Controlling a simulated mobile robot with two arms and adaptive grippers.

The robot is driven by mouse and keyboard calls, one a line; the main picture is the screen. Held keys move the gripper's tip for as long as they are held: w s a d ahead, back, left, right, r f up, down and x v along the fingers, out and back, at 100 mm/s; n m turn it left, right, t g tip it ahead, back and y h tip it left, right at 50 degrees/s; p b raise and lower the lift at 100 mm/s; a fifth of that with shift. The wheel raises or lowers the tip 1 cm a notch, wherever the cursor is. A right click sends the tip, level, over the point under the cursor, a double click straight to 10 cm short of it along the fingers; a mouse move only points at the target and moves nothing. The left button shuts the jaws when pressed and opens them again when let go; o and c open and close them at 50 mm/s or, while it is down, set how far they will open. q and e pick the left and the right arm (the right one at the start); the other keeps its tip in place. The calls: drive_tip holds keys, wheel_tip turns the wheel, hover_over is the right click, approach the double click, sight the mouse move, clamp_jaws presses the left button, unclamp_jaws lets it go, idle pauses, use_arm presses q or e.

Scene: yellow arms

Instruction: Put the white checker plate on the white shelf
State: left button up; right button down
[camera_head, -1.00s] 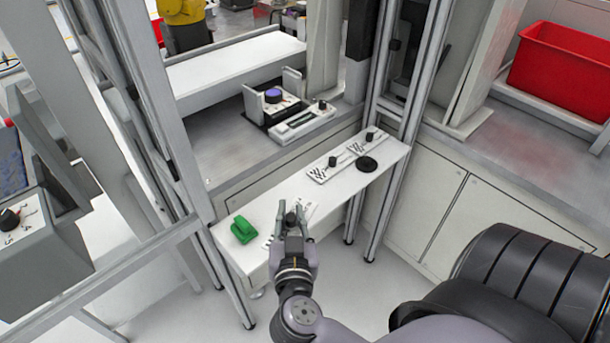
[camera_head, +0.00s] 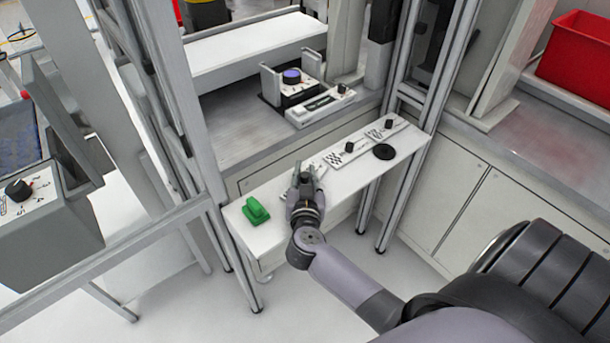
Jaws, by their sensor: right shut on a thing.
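My right gripper (camera_head: 307,176) is over the left-middle part of a narrow white shelf (camera_head: 278,236). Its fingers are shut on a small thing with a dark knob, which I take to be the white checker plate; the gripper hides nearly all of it. I cannot tell whether it touches the shelf. Two similar white plates with checker marks and black knobs lie to the right on the shelf, a nearer one (camera_head: 341,158) and a farther one (camera_head: 379,134). My left gripper is not in view.
A green object (camera_head: 256,211) sits at the shelf's left end. A flat black disc (camera_head: 384,152) lies near its right end. Metal posts stand at both ends. Behind are a device with a blue knob (camera_head: 291,77) and a raised white surface (camera_head: 245,48). A red bin (camera_head: 578,60) is at far right.

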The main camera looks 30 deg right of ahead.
drive_tip(key=c, duration=1.5)
unclamp_jaws()
drive_tip(key=v, duration=1.1)
drive_tip(key=shift+s+a+r, duration=0.1)
drive_tip(key=shift+s+a, duration=0.1)
drive_tip(key=shift+s, duration=0.15)
drive_tip(key=shift+s+a, duration=0.15)
drive_tip(key=shift+s, duration=0.05)
